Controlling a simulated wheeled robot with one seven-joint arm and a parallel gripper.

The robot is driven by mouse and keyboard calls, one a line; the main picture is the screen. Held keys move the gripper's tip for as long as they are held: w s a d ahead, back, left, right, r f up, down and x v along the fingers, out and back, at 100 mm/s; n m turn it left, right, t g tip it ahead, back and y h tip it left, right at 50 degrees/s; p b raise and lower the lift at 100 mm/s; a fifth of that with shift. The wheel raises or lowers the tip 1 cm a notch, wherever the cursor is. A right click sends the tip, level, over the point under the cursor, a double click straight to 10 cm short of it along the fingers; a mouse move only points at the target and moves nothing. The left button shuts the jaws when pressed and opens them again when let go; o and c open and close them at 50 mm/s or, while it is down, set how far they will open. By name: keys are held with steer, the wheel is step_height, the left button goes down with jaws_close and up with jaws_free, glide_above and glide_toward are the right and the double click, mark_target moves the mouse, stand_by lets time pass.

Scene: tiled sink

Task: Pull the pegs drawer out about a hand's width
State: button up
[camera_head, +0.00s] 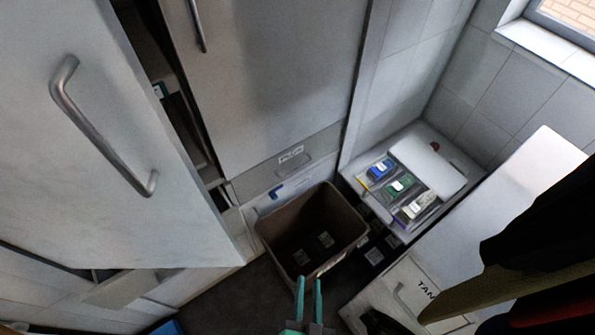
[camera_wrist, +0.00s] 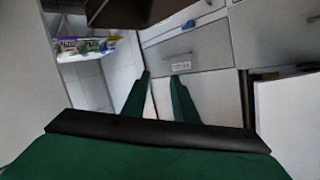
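A grey drawer front (camera_head: 268,167) with a small white label (camera_head: 290,155) and a slim handle (camera_head: 294,164) sits below the tall grey door. The label is too small to read surely; it may be the pegs drawer. The front looks about flush with the cabinet. In the wrist view a labelled grey front (camera_wrist: 205,48), likely the same one, lies beyond my fingers. My gripper (camera_head: 309,281) is at the bottom of the head view, in front of the brown bin and apart from the drawer. Its two green fingers (camera_wrist: 159,76) stand apart with nothing between them.
An open brown bin (camera_head: 283,222) stands on the floor below the drawer. A large door (camera_head: 110,150) stands ajar at left. A white shelf (camera_head: 465,185) with several small packages is at right. A unit marked "TAN" (camera_head: 405,285) stands lower right.

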steer(key=w+f+m+y, duration=0.1)
steer(key=w+f+m, duration=0.2)
steer(key=w, duration=0.5)
steer(key=w+f+m+y, duration=0.1)
steer(key=w+f+m, duration=0.15)
steer(key=w, duration=0.45)
steer(key=w+a+m+y, duration=0.1)
steer(key=w+a+m, duration=0.1)
steer(key=w, duration=1)
steer(key=w+a+m+y, duration=0.1)
steer(key=w+a+m, duration=0.1)
steer(key=w, duration=1.1)
steer(key=shift+r+t, duration=0.15)
steer(key=shift+t, duration=0.15)
steer(key=shift+a, duration=0.15)
steer(key=shift+c, duration=0.2)
steer(key=shift+s, duration=0.1)
jaws_close()
